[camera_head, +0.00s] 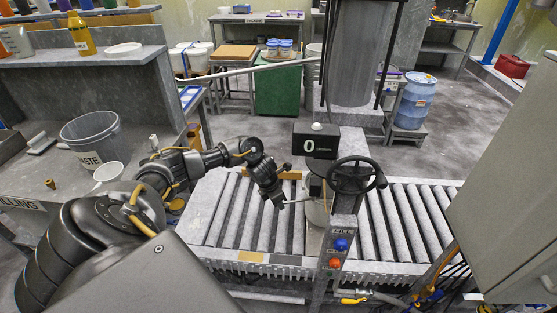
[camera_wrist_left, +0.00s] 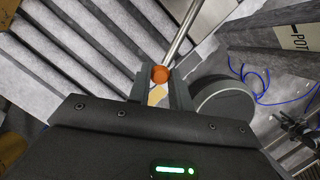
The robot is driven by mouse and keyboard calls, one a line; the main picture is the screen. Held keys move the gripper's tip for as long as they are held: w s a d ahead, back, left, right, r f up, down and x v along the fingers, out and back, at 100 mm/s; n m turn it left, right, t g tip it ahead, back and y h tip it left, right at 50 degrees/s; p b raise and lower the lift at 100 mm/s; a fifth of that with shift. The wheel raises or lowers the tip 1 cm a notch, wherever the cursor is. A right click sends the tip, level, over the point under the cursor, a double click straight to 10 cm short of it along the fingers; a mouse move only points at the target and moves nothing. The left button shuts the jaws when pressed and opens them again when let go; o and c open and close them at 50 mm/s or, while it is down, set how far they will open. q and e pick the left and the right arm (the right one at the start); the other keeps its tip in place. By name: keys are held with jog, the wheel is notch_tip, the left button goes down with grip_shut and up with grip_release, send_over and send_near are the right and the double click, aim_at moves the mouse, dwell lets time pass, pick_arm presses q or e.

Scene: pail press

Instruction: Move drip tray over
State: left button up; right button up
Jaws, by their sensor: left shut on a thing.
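My left gripper (camera_head: 277,198) is low over the roller conveyor, just left of the press post. In the left wrist view its two fingers (camera_wrist_left: 160,88) are shut on an orange knob (camera_wrist_left: 160,74), and a bare metal rod (camera_wrist_left: 183,32) runs away from there. In the head view a thin rod (camera_head: 298,200) reaches from the fingertips toward a pale round body (camera_head: 315,212), partly hidden behind the post. I cannot tell for sure which part is the drip tray. My right gripper is not in view.
The press post carries a black handwheel (camera_head: 357,176), a display reading 0 (camera_head: 314,145), and blue and orange buttons (camera_head: 335,256). The roller conveyor (camera_head: 237,207) is empty on its left part. A grey waste bin (camera_head: 93,137) stands on the left bench. A grey cabinet (camera_head: 510,170) blocks the right.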

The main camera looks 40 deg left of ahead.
pick_arm(q)
jog(key=shift+w+a+f+b, duration=0.2)
jog(key=shift+w+a+b, duration=0.75)
jog(key=shift+b, duration=0.25)
jog(key=shift+w+a+b, duration=0.25)
jog(key=shift+a+b, duration=0.1)
jog(key=shift+b, duration=0.05)
jog(key=shift+w+a+r, duration=0.1)
jog(key=shift+a+r, duration=0.05)
jog(key=shift+r, duration=0.05)
jog(key=shift+o, duration=0.2)
jog(key=shift+w+a+b, duration=0.4)
jog(key=shift+w+b, duration=0.2)
jog(key=shift+b, duration=0.3)
jog(key=o, duration=0.8)
jog(key=shift+o, duration=0.2)
